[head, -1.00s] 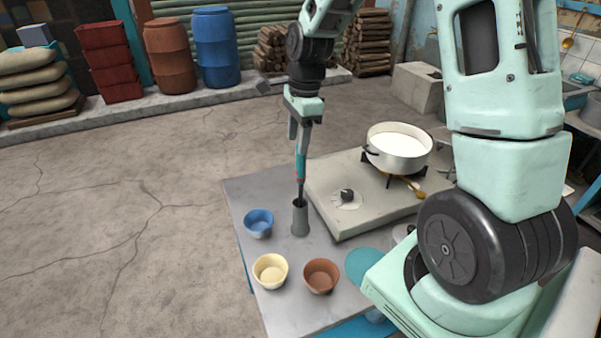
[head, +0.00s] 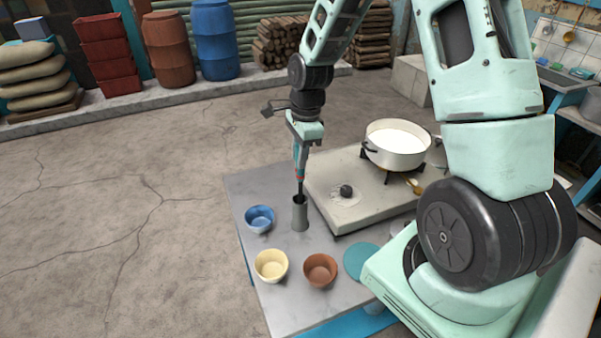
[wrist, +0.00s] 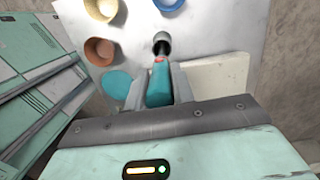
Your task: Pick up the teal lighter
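The teal lighter (wrist: 158,90) stands upright, its dark tip down in a grey metal cup (head: 300,213). It has a teal handle with a red band near the dark shaft. In the head view the lighter (head: 299,180) shows only below my gripper (head: 300,152), whose fingers hide part of the handle. In the wrist view my gripper (wrist: 159,84) has one finger on each side of the handle. The fingers stand apart and look open; any contact with the handle is hard to make out.
Blue (head: 260,219), cream (head: 271,265) and brown (head: 320,270) bowls stand near the cup on a grey table (head: 250,185). A teal disc (head: 362,262) lies to the right. A pot of white liquid (head: 396,145) sits on a stove slab behind, with a dark knob (head: 346,190).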

